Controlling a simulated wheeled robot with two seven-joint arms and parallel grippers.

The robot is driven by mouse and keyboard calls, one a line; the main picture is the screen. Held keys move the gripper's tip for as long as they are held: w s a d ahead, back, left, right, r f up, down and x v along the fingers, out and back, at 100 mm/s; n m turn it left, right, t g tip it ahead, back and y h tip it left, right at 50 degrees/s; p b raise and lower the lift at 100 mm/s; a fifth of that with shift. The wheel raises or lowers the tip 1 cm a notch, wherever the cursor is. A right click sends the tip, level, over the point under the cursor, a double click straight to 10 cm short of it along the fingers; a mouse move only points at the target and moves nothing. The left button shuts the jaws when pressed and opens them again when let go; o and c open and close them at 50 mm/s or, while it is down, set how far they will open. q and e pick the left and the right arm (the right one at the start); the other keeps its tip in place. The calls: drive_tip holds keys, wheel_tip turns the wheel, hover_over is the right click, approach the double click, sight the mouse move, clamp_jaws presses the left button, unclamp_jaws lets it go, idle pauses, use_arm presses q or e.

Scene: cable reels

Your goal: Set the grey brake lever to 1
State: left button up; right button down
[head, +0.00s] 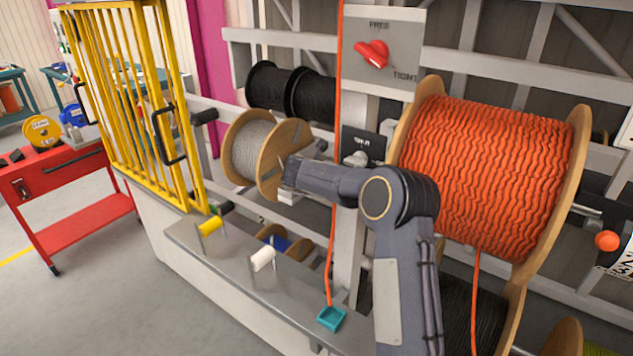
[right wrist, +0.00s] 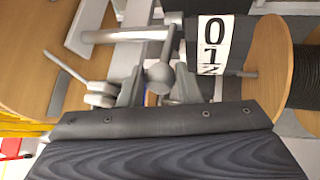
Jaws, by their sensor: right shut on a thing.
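The grey brake lever, with a round grey knob (right wrist: 160,76), shows in the right wrist view. A white number plate (right wrist: 213,45) reading 0, 1, 2 is beside it. I cannot tell which number the lever stands at. My right gripper (right wrist: 159,90) has its fingers on both sides of the knob and is shut on it. In the head view my right gripper (head: 287,194) is just below the grey cable reel (head: 262,150), and the lever is hidden there. My left gripper is not in view.
A large orange reel (head: 485,165) stands at the right, with an orange ball knob (head: 606,241) beyond it. A red FREE/TIGHT handle (head: 373,54) is above. A yellow barred gate (head: 125,95) is at the left.

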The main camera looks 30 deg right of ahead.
drive_tip(key=shift+w+d+r, duration=0.15)
drive_tip(key=shift+d+r, duration=0.1)
drive_tip(key=shift+r, duration=0.5)
drive_tip(key=c, duration=1.4)
unclamp_jaws()
drive_tip(key=shift+c, duration=0.2)
drive_tip(key=o, duration=0.4)
drive_tip(key=shift+f, duration=0.15)
drive_tip(key=shift+a, duration=0.1)
drive_tip(key=b+v, duration=0.1)
drive_tip(key=v, duration=0.6)
drive_tip(key=shift+s+a+b, duration=0.15)
drive_tip(key=shift+s+b, duration=0.1)
drive_tip(key=shift+b, duration=0.1)
